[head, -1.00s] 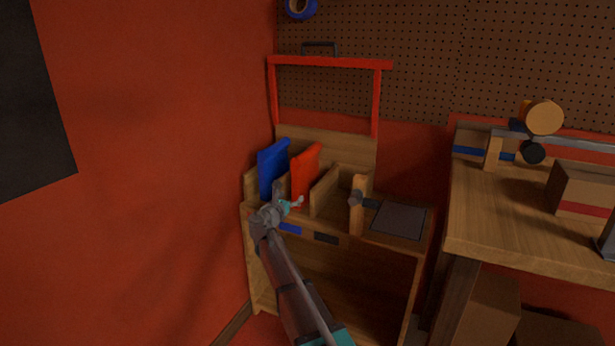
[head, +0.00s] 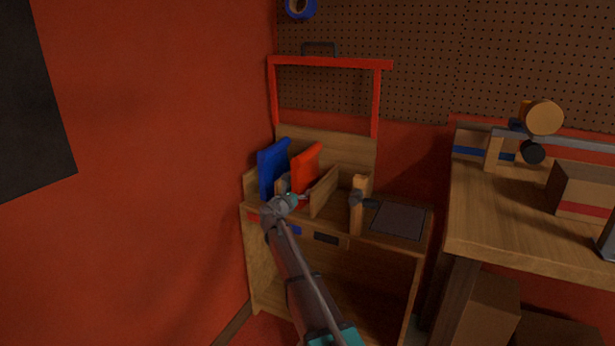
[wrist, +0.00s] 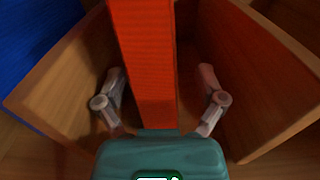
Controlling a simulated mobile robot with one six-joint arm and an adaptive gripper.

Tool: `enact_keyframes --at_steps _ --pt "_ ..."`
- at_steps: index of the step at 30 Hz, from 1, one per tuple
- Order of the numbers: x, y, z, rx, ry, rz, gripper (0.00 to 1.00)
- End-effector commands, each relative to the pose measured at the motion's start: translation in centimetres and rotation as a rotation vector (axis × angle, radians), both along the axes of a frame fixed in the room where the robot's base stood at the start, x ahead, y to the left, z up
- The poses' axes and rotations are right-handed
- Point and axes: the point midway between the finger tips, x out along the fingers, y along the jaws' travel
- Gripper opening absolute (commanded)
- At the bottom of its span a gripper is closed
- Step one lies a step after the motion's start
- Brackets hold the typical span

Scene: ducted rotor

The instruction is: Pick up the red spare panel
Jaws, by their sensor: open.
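The red spare panel (head: 305,168) stands upright in a slot of the wooden rack (head: 329,198), just right of the blue panel (head: 272,167). My gripper (head: 287,190) is at the front of the red panel's slot in the head view. In the wrist view, the red panel (wrist: 146,65) runs between the two open fingers of my gripper (wrist: 160,98), one on each side. Gaps show between each finger and the panel. The blue panel (wrist: 32,45) shows at the upper left of the wrist view. The panel's lower part is partly hidden by my gripper.
Wooden dividers flank the slot closely on both sides; the right one (wrist: 262,80) is near a finger. A red frame (head: 330,62) rises behind the rack.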

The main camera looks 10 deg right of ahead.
Motion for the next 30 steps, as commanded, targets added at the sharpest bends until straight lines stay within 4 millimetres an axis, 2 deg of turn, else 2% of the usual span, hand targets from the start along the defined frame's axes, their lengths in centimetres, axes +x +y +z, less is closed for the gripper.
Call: enact_keyframes --at_steps 3,7,25,30 --pt "1.3 -0.8 0.0 0.000 0.000 0.001 0.89" --pt "2.0 -1.3 0.0 0.001 -0.001 0.002 0.89" --pt "2.0 -1.4 0.0 0.000 -0.001 0.004 0.89" --pt "2.0 -1.4 0.0 0.001 -0.001 0.004 0.57"
